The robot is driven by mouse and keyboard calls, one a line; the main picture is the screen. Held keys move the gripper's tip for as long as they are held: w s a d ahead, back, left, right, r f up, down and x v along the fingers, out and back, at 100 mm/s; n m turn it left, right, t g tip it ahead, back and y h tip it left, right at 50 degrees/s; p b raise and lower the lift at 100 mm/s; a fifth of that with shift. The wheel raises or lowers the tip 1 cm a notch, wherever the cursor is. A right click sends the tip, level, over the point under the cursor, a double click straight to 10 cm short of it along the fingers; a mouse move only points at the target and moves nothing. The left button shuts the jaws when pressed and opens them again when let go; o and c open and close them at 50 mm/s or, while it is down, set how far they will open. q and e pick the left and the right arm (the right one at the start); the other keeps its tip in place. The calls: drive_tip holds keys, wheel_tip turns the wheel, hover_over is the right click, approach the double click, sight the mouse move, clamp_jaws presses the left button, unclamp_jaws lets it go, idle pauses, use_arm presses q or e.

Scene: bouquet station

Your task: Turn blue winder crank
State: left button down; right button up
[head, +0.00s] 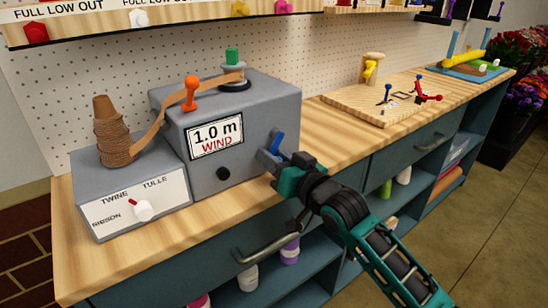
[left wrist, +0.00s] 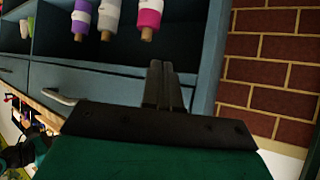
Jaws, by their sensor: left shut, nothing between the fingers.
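The winder is a grey box (head: 230,125) on the left part of the wooden bench, with a sign reading "1.0 m WIND". Its blue crank (head: 277,143) sticks up at the box's right end in the head view. My right gripper (head: 268,160) is right at the crank, its fingers just below the visible blue part. The fingers' grip there is too small and covered to tell. My left gripper (left wrist: 164,86) shows in the left wrist view with its fingers together and empty, away from the winder, near the shelves.
A grey selector box (head: 130,185) with a twine cone stands left of the winder. An orange peg (head: 191,92) guides a ribbon to a spool (head: 235,75). A wooden board with tools (head: 385,98) lies farther right. A drawer handle (head: 275,245) juts from the bench front.

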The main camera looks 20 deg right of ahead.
clamp_jaws()
drive_tip(key=shift+d+r+n+p, duration=0.15)
drive_tip(key=shift+n+p, duration=0.35)
drive_tip(key=shift+p, duration=0.4)
drive_tip(key=shift+w+n+p, duration=0.1)
drive_tip(key=shift+n+p, duration=0.2)
drive_tip(key=shift+f, duration=0.25)
drive_tip(key=shift+o, duration=2.3)
unclamp_jaws()
use_arm(q)
drive_tip(key=shift+s+a+r, duration=0.35)
drive_tip(key=shift+a, duration=0.2)
use_arm(e)
drive_tip(key=shift+d, duration=0.1)
drive_tip(key=shift+s+d+f, duration=0.1)
drive_tip(key=shift+s, duration=0.2)
use_arm(q)
drive_tip(key=shift+a+r+y, duration=0.1)
drive_tip(key=shift+r+y, duration=0.05)
drive_tip(key=shift+y, duration=0.15)
use_arm(e)
drive_tip(key=v, duration=1.2)
